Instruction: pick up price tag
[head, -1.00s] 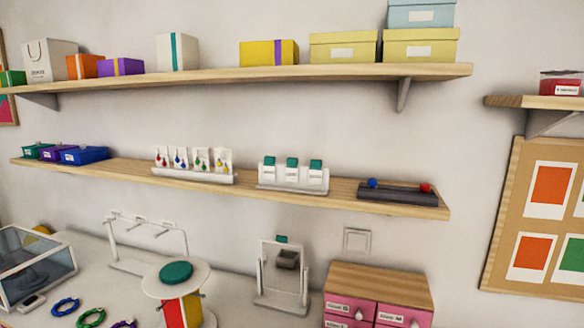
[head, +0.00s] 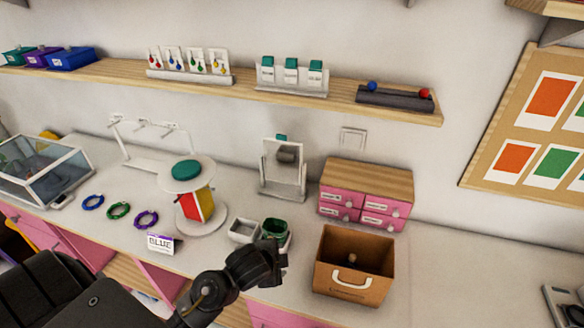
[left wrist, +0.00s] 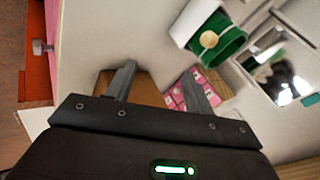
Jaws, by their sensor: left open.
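The price tag (head: 160,244) is a small white card with a purple top edge and the word BLUE. It stands on the counter in the head view, left of my left arm's end. I cannot make it out in the left wrist view. My left gripper (head: 276,256) is over the counter near the green cup, to the right of the tag and apart from it. In the left wrist view its two fingers (left wrist: 160,84) are spread with nothing held between them. My right gripper is not in view.
A brown box (head: 353,290) stands to the right. Rings (head: 118,211), a turntable stand (head: 200,222) and a mirror (head: 284,180) lie behind.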

